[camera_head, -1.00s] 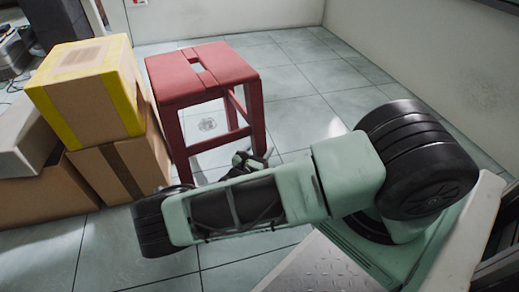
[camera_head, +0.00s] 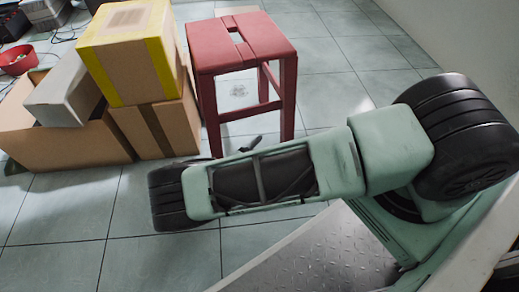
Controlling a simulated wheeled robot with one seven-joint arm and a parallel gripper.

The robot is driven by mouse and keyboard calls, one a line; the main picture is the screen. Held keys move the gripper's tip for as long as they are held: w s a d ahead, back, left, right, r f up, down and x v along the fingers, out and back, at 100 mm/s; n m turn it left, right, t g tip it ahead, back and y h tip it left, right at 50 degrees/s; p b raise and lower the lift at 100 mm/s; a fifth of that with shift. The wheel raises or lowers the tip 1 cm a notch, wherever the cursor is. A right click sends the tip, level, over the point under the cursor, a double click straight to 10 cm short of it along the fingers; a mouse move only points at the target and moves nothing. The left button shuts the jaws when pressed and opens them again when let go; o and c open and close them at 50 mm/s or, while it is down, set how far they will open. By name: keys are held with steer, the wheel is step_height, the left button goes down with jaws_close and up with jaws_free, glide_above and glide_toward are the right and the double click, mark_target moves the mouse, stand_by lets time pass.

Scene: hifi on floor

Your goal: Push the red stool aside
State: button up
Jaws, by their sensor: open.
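The red stool (camera_head: 243,45) stands upright on the tiled floor at the upper middle, with a slot in its seat. Its near left leg stands close to the stacked boxes. My arm stretches across the front of the view, and its forearm hides the foot of a near leg. Only a small dark part of my gripper (camera_head: 252,145) shows above the forearm, in front of the stool. Whether it touches the stool is hidden.
A yellow-taped box (camera_head: 130,50) sits on another cardboard box (camera_head: 158,128) left of the stool. An open carton (camera_head: 70,150) and a red bowl (camera_head: 16,60) lie farther left. Clear floor (camera_head: 335,85) extends right of the stool, up to a pale wall (camera_head: 445,35).

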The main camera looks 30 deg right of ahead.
steer(key=shift+v, duration=1.8)
